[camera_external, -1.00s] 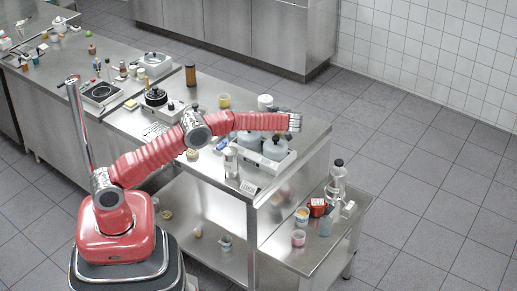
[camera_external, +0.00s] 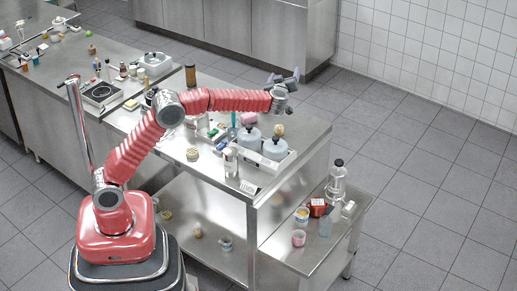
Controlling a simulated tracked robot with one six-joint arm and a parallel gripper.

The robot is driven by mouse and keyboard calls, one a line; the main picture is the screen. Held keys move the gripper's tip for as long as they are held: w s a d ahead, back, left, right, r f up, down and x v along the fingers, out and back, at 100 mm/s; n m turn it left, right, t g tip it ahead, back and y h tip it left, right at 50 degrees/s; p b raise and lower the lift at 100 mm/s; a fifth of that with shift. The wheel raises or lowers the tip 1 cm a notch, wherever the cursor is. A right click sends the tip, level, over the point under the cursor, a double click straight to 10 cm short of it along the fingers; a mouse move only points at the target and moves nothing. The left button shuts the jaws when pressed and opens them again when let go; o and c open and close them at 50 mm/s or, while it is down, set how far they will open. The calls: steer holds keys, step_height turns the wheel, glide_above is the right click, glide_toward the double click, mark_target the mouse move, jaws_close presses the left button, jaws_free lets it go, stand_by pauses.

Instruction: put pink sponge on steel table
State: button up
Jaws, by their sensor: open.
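My gripper (camera_external: 284,75) is raised above the far side of the table, up and to the right of the pink block. Its two fingers are spread and point away from the camera, with nothing seen between them. The gripper is apart from the block.
A brown pepper-mill-like bottle (camera_external: 190,75) stands at the back left. A lower side table holds a pink cup (camera_external: 299,238) and a red box (camera_external: 318,207). The table's right corner is bare.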

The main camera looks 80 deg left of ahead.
steer(key=d+r+m+t+h, duration=0.5)
steer(key=d+r+m+t, duration=0.3)
steer(key=d+r, duration=0.5)
steer(key=s+d+f+m+t+h, duration=0.1)
steer(key=s+d+m+h, duration=0.3)
steer(key=d, duration=0.4)
steer(key=s+d+f+m+t+h, duration=0.1)
steer(key=s+d+m+h, duration=0.1)
steer(key=s+d+h, duration=0.5)
steer(key=s+d+f+m+g+h, duration=0.1)
steer(key=s+d+f+m+g, duration=0.1)
steer(key=s+d+f, duration=0.5)
steer(key=s+d+f+m+g+h, duration=0.1)
steer(key=s+d+f+m+g, duration=0.2)
steer(key=s, duration=0.6)
steer(key=s+f+g+y, duration=0.1)
steer(key=s+f+g, duration=0.1)
steer(key=s+f, duration=0.5)
steer(key=s+a+f+g+y, duration=0.1)
steer(key=s+f+g, duration=0.1)
steer(key=s+f, duration=0.5)
steer(key=s, duration=0.5)
steer(key=shift+s+a+f+n+g, duration=0.15)
steer(key=shift+a+n+g, duration=0.1)
steer(key=shift+n+g, duration=0.05)
